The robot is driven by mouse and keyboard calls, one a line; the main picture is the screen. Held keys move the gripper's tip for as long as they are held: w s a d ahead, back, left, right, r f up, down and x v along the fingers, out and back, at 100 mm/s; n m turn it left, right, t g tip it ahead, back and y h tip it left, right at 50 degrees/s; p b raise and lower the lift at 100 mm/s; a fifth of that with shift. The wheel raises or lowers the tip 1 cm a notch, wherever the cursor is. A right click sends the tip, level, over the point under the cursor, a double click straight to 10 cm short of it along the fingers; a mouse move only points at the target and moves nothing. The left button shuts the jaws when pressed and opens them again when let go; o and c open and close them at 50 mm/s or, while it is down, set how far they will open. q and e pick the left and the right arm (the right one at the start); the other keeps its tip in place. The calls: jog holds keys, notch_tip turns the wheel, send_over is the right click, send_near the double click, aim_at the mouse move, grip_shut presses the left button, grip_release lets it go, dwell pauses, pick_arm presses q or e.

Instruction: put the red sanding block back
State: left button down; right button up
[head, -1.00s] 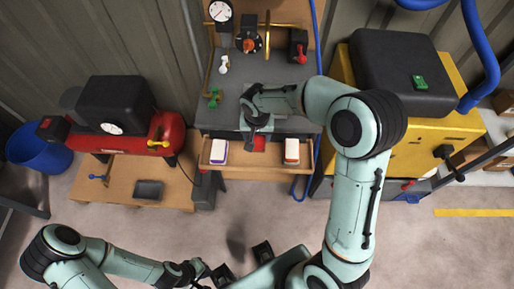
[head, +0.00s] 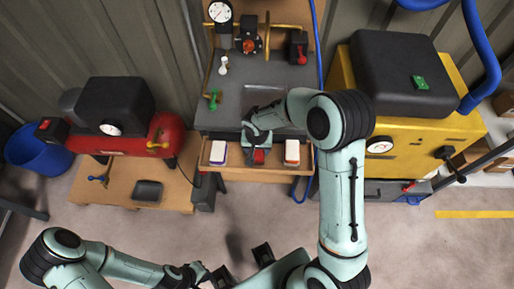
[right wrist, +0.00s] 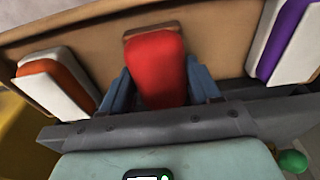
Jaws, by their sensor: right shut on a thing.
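The red sanding block (head: 259,156) is in my right gripper (head: 258,146), at the middle of the open wooden drawer (head: 232,176). In the right wrist view the block (right wrist: 157,65) shows between the two blue-grey fingers of my right gripper (right wrist: 160,88), which are shut on its sides. Whether the block touches the drawer floor I cannot tell. A white and purple block (head: 218,153) lies in the drawer to the left, and a white and orange block (head: 292,152) to the right. My left gripper (head: 203,274) is low in the head view, far from the drawer; its fingers are unclear.
The grey bench top (head: 235,117) above the drawer carries a green valve (head: 213,98) and a red-handled box (head: 298,47). A red compressor (head: 125,142) stands left, a yellow machine (head: 430,140) right. The floor in front is clear.

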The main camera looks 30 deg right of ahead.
aim_at(257, 152)
jog(key=o, duration=1.2)
jog(key=shift+c, duration=0.2)
notch_tip(257, 152, up, 12)
jog(key=s, duration=0.1)
jog(key=shift+s+a+p, duration=0.15)
jog(key=shift+a+p, duration=0.2)
jog(key=shift+p, duration=0.1)
